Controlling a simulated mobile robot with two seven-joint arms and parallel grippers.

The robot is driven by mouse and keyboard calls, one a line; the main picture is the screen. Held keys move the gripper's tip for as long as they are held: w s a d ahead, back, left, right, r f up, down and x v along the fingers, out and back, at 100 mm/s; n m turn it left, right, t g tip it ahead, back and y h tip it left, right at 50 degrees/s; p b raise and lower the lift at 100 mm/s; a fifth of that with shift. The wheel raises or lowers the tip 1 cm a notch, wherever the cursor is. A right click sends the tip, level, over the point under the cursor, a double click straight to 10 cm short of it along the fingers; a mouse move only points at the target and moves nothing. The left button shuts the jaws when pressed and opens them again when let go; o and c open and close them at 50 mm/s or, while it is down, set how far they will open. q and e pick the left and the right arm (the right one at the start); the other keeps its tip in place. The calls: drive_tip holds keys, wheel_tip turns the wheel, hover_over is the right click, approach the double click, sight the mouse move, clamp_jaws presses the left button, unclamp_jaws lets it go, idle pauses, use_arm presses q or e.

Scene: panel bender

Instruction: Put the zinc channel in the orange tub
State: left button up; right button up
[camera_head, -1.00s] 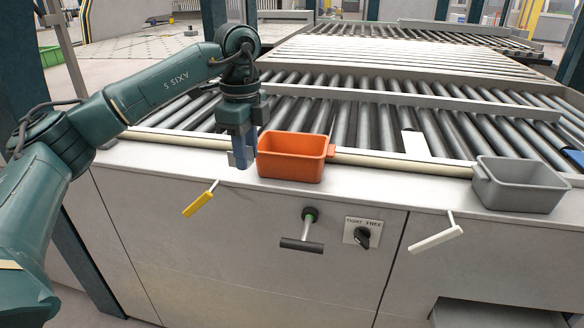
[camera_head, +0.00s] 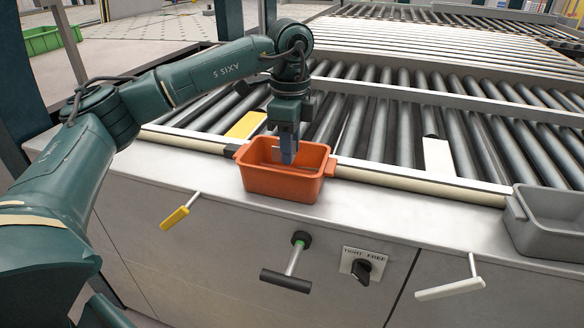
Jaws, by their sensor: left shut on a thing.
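The orange tub (camera_head: 284,188) stands on the pale ledge in front of the rollers. My left gripper (camera_head: 288,156) points straight down, with its blue-grey fingertips inside the tub's opening. It is shut on a small light-grey piece, the zinc channel (camera_head: 276,151), which shows just left of the fingers. The fingers hide most of the channel, and I cannot tell whether it touches the tub's floor. My right gripper is not in view.
A grey tub (camera_head: 550,232) stands on the ledge at right. A yellow plate (camera_head: 247,125) and a white plate (camera_head: 438,158) lie by the rollers. Yellow (camera_head: 175,217), black (camera_head: 286,281) and white (camera_head: 450,289) handles stick out from the front panel. The ledge between the tubs is clear.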

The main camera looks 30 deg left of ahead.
use_arm(q)
wheel_tip(320, 180, down, 6)
drive_tip(key=shift+r, duration=0.2)
drive_tip(key=shift+f, duration=0.15)
drive_tip(key=o, duration=1)
drive_tip(key=shift+c, duration=0.2)
